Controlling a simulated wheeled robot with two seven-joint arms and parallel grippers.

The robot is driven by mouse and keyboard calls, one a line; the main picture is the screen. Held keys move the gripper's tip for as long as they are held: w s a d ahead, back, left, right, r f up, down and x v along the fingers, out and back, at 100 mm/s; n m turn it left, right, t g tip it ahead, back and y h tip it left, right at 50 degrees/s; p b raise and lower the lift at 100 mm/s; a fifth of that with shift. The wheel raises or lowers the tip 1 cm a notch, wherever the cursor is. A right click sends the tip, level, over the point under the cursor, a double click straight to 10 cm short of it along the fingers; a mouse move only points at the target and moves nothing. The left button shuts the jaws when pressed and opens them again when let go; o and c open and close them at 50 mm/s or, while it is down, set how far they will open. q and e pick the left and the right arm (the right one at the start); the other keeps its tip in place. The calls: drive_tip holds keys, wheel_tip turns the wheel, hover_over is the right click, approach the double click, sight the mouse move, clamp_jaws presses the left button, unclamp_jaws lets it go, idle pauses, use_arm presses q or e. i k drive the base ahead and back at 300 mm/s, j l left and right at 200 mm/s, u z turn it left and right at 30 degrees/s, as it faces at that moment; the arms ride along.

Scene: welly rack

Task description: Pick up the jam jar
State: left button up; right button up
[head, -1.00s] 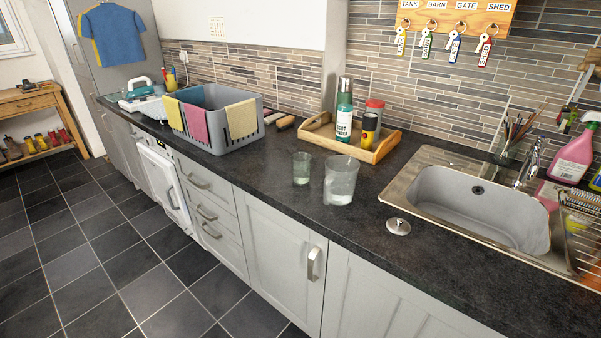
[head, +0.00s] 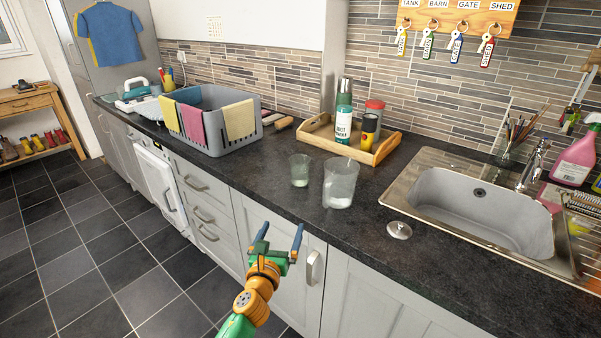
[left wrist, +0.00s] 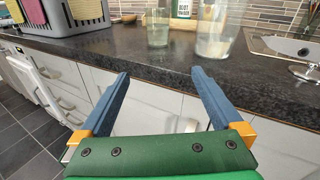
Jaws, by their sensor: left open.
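Two clear glass vessels stand upright on the dark worktop (head: 268,180). The larger one, a wide jar-like vessel (head: 340,183), is on the right. The smaller, greenish glass (head: 300,170) is just left of it. Neither shows a label, so I cannot tell for sure which is the jam jar. Both also show in the left wrist view, the larger (left wrist: 216,32) and the smaller (left wrist: 157,30), cut off at the top. My left gripper (head: 281,230) is open and empty, in front of the cupboard doors and short of the worktop edge. My right gripper is not in view.
A wooden tray (head: 375,158) with a green bottle (head: 343,115) and other containers is behind the glasses. A grey basket (head: 215,140) with cloths stands left. A metal disc (head: 399,230) and the sink (head: 470,205) are right. The worktop before the glasses is clear.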

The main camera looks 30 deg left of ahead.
sight(300, 172)
drive_tip(key=i+j, duration=0.75)
